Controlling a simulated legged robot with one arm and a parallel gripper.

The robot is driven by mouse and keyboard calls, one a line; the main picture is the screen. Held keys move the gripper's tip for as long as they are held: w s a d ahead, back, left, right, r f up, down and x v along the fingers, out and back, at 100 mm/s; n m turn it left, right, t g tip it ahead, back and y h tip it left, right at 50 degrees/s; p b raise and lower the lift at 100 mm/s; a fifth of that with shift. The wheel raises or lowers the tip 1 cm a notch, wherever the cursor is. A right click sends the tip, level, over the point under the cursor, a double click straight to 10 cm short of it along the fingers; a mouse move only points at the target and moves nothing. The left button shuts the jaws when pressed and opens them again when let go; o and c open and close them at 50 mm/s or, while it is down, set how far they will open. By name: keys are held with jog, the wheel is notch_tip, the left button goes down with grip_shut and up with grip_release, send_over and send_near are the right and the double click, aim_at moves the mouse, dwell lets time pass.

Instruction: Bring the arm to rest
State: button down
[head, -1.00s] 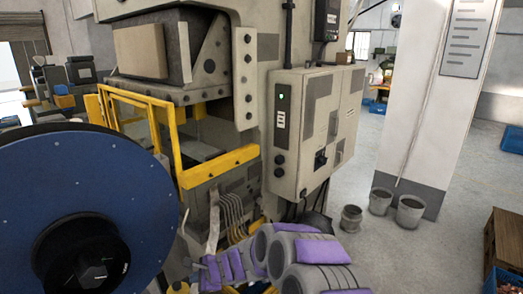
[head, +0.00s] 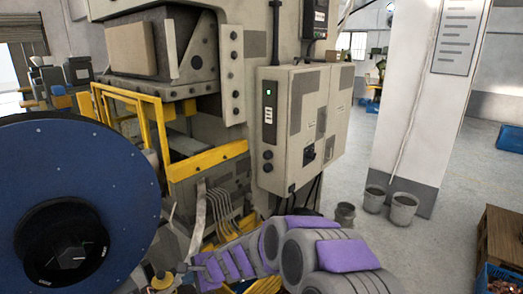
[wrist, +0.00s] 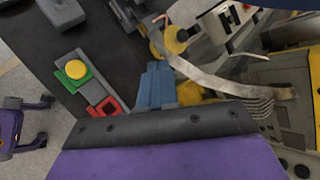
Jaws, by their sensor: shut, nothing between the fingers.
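My arm (head: 300,250), grey with purple panels, reaches in from the bottom centre of the head view, folded low in front of the press. My gripper (wrist: 157,68) shows in the wrist view as blue fingers closed together, with nothing between them. It is above a dark panel (wrist: 85,28). A yellow button on a green base (wrist: 78,70) and a red square frame (wrist: 108,107) are left of the fingers. The gripper's fingers are not clear in the head view.
A large blue reel (head: 85,160) fills the left. Behind my arm stands the press with a yellow guard frame (head: 210,158) and a grey control cabinet (head: 285,140). Buckets (head: 403,208) stand by a white pillar (head: 425,90). A wooden crate (head: 500,240) is at right. Floor between is open.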

jog(key=s+d+r+n+g+h+b, duration=0.1)
jog(key=s+d+n+b, duration=0.3)
jog(key=s, duration=0.3)
jog(key=s+d+r+n+g+b, duration=0.1)
jog(key=s+d+n+g+b, duration=0.15)
jog(key=s+d, duration=0.35)
jog(key=s+d+f+n+g+h+b, duration=0.1)
jog(key=s+d+f+n+h+b, duration=0.1)
jog(key=s+d, duration=1)
jog(key=s+d+f+n+h+b, duration=0.3)
jog(key=s+d+f+h+b, duration=0.1)
jog(key=s+d, duration=0.8)
jog(key=shift+f+g+h, duration=0.35)
jog(key=shift+f+h, duration=0.2)
jog(key=shift+h, duration=0.45)
jog(key=shift+s+a, duration=0.1)
jog(key=shift+a, duration=0.1)
